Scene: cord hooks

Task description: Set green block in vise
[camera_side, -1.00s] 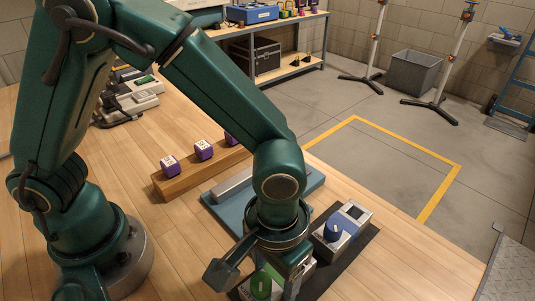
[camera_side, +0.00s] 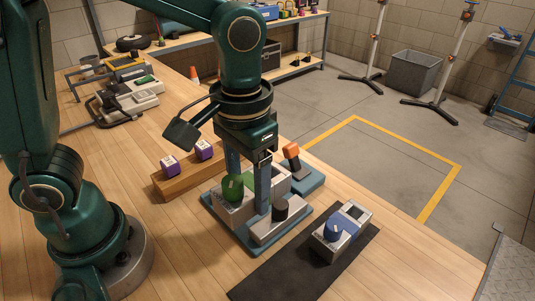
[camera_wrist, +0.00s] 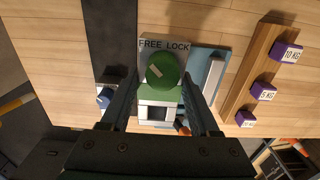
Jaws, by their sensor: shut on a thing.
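The green block (camera_wrist: 161,93) is a grey-and-green block with a round green knob and the words FREE LOCK on its face. It also shows in the side view (camera_side: 230,210). My gripper (camera_side: 249,200) points down and is shut on it, one finger on each side in the wrist view (camera_wrist: 160,100). The vise has a teal base (camera_side: 246,243), pale grey jaws (camera_side: 275,228) and an orange-tipped handle (camera_side: 291,151). The block is at the vise, over its base in the side view. My fingers hide part of it, and I cannot tell whether it touches the base.
A blue-knobbed block (camera_side: 333,233) stands on a dark mat (camera_side: 300,272) to the right of the vise. Purple weights (camera_side: 170,164) sit on a wooden rail (camera_side: 190,178) behind and left. The front half of the mat is clear.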

